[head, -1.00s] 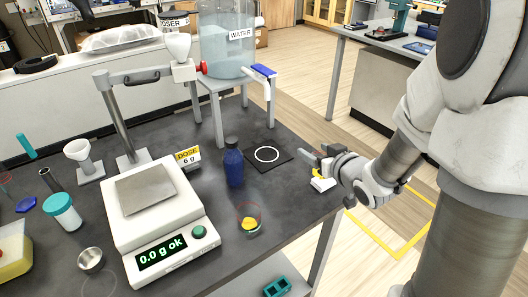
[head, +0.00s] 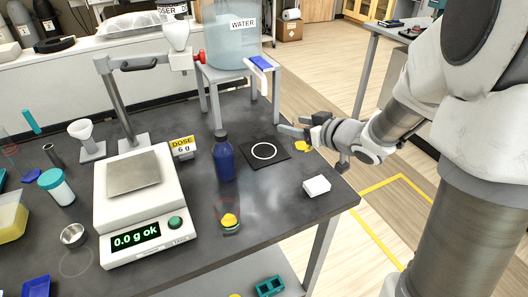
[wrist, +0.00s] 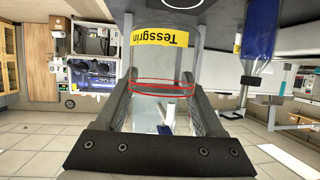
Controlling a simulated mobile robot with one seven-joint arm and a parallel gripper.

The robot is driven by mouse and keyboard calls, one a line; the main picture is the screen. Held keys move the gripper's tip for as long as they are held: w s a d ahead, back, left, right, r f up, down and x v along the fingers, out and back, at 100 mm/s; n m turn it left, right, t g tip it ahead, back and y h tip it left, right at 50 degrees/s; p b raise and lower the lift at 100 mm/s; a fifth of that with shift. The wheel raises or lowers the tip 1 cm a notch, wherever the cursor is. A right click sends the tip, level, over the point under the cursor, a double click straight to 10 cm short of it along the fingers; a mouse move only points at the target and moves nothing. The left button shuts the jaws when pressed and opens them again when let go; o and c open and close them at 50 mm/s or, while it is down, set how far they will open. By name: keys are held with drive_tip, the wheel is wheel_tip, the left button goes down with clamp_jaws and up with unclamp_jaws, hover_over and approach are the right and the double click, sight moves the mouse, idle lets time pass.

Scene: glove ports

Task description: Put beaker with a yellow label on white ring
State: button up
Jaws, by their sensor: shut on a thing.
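My gripper (head: 292,132) is shut on a clear beaker with a yellow label, seen between the fingers in the wrist view (wrist: 165,65). In the head view the clear glass is hard to make out; the yellow label (head: 303,146) shows just below the fingers. The white ring (head: 264,151) lies on a black square mat to the left of the gripper and is empty. Part of the ring shows at the top of the wrist view (wrist: 180,6).
A blue bottle (head: 223,160) stands just left of the mat. A white block (head: 316,186) lies near the right table edge. Another clear vessel with yellow in it (head: 229,221) stands nearer the front. The scale (head: 140,190) and water tank stand (head: 236,75) are further left and behind.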

drive_tip(key=shift+w+a+r+n+g+y, duration=0.35)
drive_tip(key=shift+a+r+n+g+y, duration=0.15)
drive_tip(key=shift+r+n+y, duration=0.4)
drive_tip(key=shift+a+n+g+y+b, duration=0.25)
drive_tip(key=shift+n+g+y+b, duration=0.15)
drive_tip(key=shift+g+y, duration=0.1)
drive_tip(key=shift+a, duration=0.1)
drive_tip(key=b+x, duration=0.1)
drive_tip(key=x, duration=0.3)
drive_tip(key=f+b+x, duration=0.1)
drive_tip(key=x, duration=0.3)
drive_tip(key=b+x, duration=0.1)
drive_tip(key=x, duration=0.4)
drive_tip(key=shift+s+f, duration=0.2)
drive_tip(key=shift+f, duration=0.2)
drive_tip(key=shift+d+f+b, duration=0.1)
drive_tip(key=shift+f+b, duration=0.45)
drive_tip(key=shift+f, duration=0.45)
drive_tip(key=shift+d+f+b, duration=0.15)
drive_tip(key=shift+f+b, duration=0.35)
drive_tip(key=shift+f, duration=0.5)
drive_tip(key=shift+f, duration=0.2)
drive_tip(key=o, duration=1.4)
